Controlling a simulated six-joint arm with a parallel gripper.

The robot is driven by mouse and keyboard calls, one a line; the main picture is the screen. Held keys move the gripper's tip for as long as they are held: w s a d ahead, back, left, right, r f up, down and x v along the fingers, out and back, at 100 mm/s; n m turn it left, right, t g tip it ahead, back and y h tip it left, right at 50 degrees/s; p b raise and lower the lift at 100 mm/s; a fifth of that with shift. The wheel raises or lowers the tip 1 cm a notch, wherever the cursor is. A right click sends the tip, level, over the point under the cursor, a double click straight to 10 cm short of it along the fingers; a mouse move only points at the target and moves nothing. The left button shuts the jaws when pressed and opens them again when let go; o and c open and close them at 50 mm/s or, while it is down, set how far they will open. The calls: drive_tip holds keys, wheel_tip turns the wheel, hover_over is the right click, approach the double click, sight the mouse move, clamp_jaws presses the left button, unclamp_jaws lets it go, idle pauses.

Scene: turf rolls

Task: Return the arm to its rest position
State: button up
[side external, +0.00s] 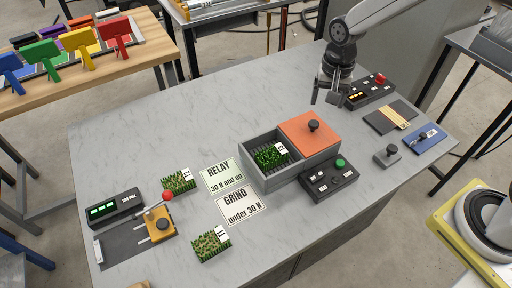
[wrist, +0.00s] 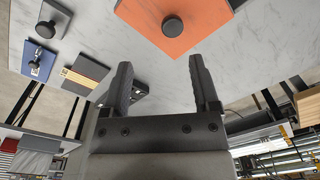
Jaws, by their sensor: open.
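My gripper (side external: 329,97) is open and empty above the far right part of the grey table (side external: 200,110). In the wrist view my gripper (wrist: 157,85) shows two dark fingers set well apart with nothing between them. A turf roll (side external: 271,155) with a white tag lies in the left, open compartment of the grey box (side external: 268,180). The box's other side is covered by an orange lid (side external: 308,138) with a black knob. Two more tagged turf pieces lie on the table, one (side external: 178,182) behind and one (side external: 211,245) in front.
A RELAY card (side external: 222,174) and a GRIND card (side external: 240,204) lie left of the box. A green-button panel (side external: 329,182) stands before it. A red-button panel (side external: 369,91) is near my gripper. A tester with a green display (side external: 115,208) is at left.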

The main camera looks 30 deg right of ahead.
drive_tip(key=s+d+n+t, duration=0.2)
drive_tip(key=s+d+n, duration=0.3)
drive_tip(key=s, duration=0.7)
drive_tip(key=shift+r+n, duration=0.25)
drive_tip(key=shift+n, duration=1.05)
